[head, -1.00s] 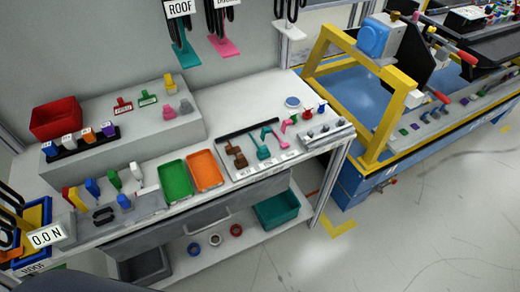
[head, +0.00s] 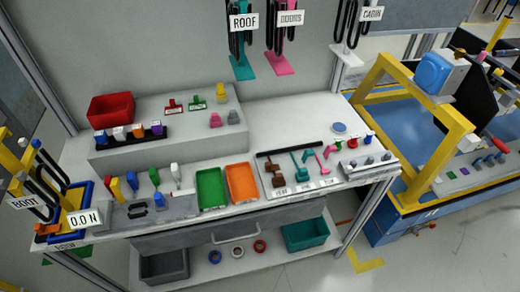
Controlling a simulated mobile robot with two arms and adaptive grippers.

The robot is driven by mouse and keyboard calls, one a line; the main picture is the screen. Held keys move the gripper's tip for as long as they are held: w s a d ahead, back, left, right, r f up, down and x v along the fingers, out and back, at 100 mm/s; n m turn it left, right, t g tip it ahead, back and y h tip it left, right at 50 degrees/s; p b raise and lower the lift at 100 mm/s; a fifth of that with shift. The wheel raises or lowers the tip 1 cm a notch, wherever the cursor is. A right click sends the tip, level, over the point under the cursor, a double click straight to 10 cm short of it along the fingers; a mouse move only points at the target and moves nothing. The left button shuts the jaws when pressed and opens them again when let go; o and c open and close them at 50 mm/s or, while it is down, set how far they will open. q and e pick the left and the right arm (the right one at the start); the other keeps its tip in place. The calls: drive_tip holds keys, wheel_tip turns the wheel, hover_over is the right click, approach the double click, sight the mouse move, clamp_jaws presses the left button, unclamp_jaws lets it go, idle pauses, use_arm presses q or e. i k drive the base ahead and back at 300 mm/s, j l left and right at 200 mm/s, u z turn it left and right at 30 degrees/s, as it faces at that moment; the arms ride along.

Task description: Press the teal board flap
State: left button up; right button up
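A white board (head: 330,178) lies on the right part of the workbench. On it stand a brown piece (head: 276,172), a teal piece (head: 301,164) with a bent top, and a pink piece (head: 324,158), with small labels in front of them. The teal piece is the only teal part I see on this board; whether it is hinged is too small to tell. Another teal plate (head: 241,70) hangs at the wall under a ROOF sign. Neither of my grippers shows in the head view.
Green (head: 211,188) and orange (head: 242,183) trays sit left of the board. A grey raised shelf (head: 165,152) with a red bin (head: 110,108) stands behind. A teal bin (head: 305,235) is on the lower shelf. A yellow frame (head: 440,160) stands to the right.

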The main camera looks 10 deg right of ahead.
sight(307, 154)
drive_tip(key=l+u, duration=0.3)
drive_tip(key=l, duration=0.25)
drive_tip(key=l+u, duration=0.3)
drive_tip(key=l, duration=0.3)
drive_tip(key=k+l+u, duration=0.1)
drive_tip(key=l+u, duration=0.2)
drive_tip(key=l, duration=0.2)
drive_tip(key=k+l+u, duration=0.15)
drive_tip(key=l+u, duration=0.15)
drive_tip(key=l, duration=0.25)
drive_tip(key=k+l, duration=0.1)
drive_tip(key=l, duration=0.3)
drive_tip(key=k+l, duration=0.1)
drive_tip(key=l, duration=0.25)
